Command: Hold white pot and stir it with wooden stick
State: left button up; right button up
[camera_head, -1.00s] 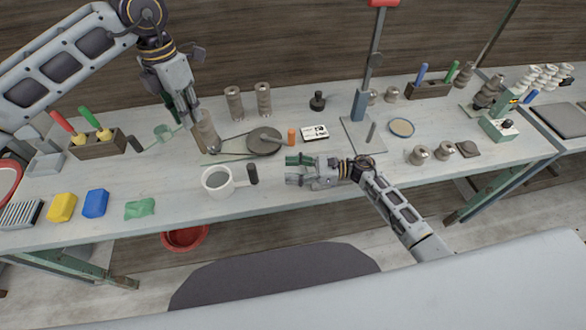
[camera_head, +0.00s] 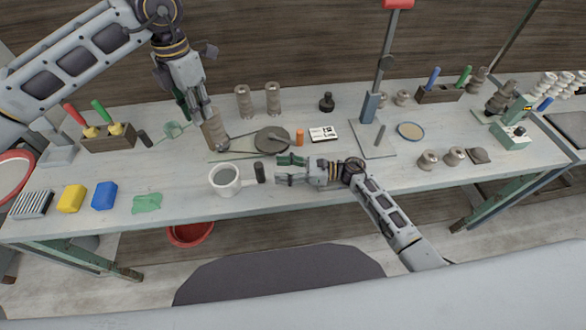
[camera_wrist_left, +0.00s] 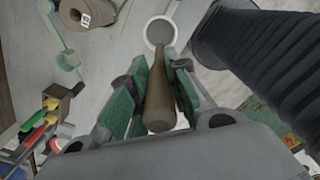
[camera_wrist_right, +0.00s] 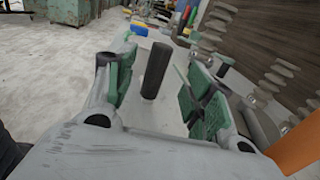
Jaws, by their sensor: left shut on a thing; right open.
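The white pot (camera_head: 225,188) stands upright near the table's front edge, its black handle (camera_head: 259,173) pointing right. My left gripper (camera_head: 207,113) is shut on the wooden stick (camera_wrist_left: 160,98) behind and above the pot. In the left wrist view the stick's far end overlaps the pot's rim (camera_wrist_left: 160,20); I cannot tell that it is inside. My right gripper (camera_head: 280,170) is open just right of the handle. In the right wrist view the handle (camera_wrist_right: 156,70) shows between its open fingers (camera_wrist_right: 160,85), with no visible contact.
Yellow (camera_head: 71,198) and blue (camera_head: 104,195) blocks and a green lump (camera_head: 147,203) lie to the left.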

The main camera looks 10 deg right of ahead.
aim_at(265, 180)
jog(key=shift+w+a, duration=0.2)
jog(key=shift+a, duration=0.9)
jog(key=shift+w+a, duration=0.2)
jog(key=shift+a, duration=0.9)
jog(key=shift+w+a, duration=0.2)
jog(key=shift+a, duration=0.9)
grip_shut()
